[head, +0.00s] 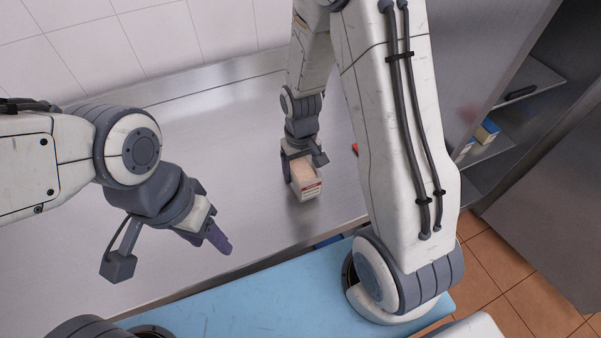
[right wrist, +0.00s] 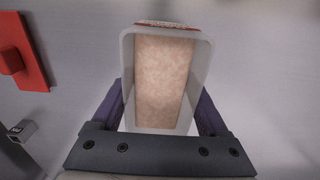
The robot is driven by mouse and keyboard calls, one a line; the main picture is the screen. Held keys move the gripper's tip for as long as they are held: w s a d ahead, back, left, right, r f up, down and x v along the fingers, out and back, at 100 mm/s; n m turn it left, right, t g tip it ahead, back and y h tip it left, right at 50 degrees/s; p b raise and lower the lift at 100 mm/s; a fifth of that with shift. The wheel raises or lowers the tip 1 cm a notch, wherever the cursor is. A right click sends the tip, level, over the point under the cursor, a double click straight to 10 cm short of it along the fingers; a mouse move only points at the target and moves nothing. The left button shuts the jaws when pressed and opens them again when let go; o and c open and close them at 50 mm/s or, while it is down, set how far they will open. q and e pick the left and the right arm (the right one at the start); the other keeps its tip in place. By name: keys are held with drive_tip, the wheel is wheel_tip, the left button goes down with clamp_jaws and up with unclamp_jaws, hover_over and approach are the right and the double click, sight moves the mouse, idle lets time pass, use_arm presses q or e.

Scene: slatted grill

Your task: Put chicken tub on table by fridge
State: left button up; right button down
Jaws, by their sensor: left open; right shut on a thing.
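The chicken tub (head: 306,184) is a small pale container with a pinkish-tan top and a label with red print. It is at the steel table (head: 240,195), near its front edge in the head view. My right gripper (head: 301,168) is shut on the tub. In the right wrist view, the tub (right wrist: 165,80) sits between the purple fingers of my right gripper (right wrist: 160,108), upright. I cannot tell whether its base touches the table. My left gripper (head: 218,238) is open and empty over the table to the left, apart from the tub.
A red object (right wrist: 22,62) lies on the steel surface beside the tub. An open fridge (head: 510,125) with shelves and a few packages stands at the right. A light blue surface (head: 250,300) is in front. The table's left part is clear.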

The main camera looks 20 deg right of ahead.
sight(301, 180)
drive_tip(key=shift+f, duration=0.9)
drive_tip(key=shift+f, duration=0.1)
unclamp_jaws()
wheel_tip(301, 180, up, 12)
drive_tip(key=b, duration=0.1)
drive_tip(key=s+a+r+n, duration=0.3)
drive_tip(key=s+a, duration=0.3)
drive_tip(key=s, duration=0.3)
drive_tip(key=s+a+r+n+y, duration=0.1)
drive_tip(key=s+a+r+n, duration=0.2)
drive_tip(key=s+a, duration=0.3)
drive_tip(key=s+n, duration=0.1)
drive_tip(key=s, duration=0.2)
drive_tip(key=shift+a, duration=0.35)
drive_tip(key=shift+r, duration=0.1)
